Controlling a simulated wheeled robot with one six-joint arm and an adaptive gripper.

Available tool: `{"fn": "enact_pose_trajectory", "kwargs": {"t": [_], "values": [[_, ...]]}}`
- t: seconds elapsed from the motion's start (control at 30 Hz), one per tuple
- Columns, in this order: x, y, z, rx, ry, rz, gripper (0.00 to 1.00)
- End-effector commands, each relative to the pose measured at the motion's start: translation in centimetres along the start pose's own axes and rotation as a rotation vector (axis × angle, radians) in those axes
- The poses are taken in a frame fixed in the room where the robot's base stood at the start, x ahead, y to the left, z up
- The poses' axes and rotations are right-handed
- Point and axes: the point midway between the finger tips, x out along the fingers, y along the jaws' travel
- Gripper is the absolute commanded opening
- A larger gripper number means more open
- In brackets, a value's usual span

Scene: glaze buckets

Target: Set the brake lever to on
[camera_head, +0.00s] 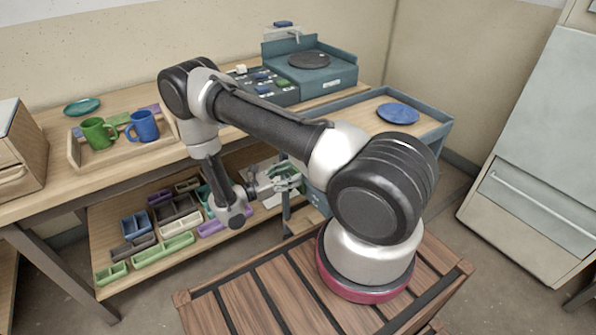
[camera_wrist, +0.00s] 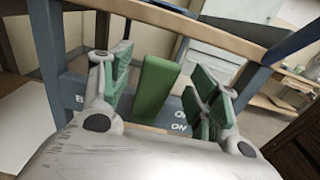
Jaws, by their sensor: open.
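The brake lever (camera_wrist: 154,92) is a green upright bar in the wrist view. It stands in front of a blue-grey panel (camera_wrist: 70,98) with white lettering; "ON" can be read to the right of the lever, and a "B" shows at the left. My gripper (camera_wrist: 162,82) is open, with one green-padded finger on each side of the lever. A gap shows on both sides, so I see no clear contact. In the head view my gripper (camera_head: 284,182) is low beside the blue trolley (camera_head: 443,128), and I cannot make out the lever there.
The trolley's top carries a blue plate (camera_head: 398,113). A bench on the left holds a wooden tray (camera_head: 75,152) with a green mug (camera_head: 98,133) and a blue mug (camera_head: 143,126). Its lower shelf holds several coloured bins (camera_head: 160,250). A pale cabinet (camera_head: 540,150) stands at right.

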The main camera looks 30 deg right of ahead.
Motion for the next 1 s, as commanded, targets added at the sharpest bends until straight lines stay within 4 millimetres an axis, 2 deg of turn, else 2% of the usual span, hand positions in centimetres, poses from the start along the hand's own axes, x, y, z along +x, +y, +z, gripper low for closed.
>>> {"fn": "enact_pose_trajectory", "kwargs": {"t": [0.1, 0.2, 0.53, 0.87, 1.0], "values": [[1.9, -0.1, 0.0, -0.002, -0.001, -0.004, 0.61], [2.8, -0.1, 0.0, -0.001, -0.001, -0.002, 0.61], [3.2, 0.0, 0.0, 0.0, 0.0, 0.001, 0.61], [3.2, 0.0, 0.0, 0.0, 0.0, 0.0, 0.01], [3.1, -0.1, 0.0, -0.001, -0.002, 0.0, 0.0]]}}
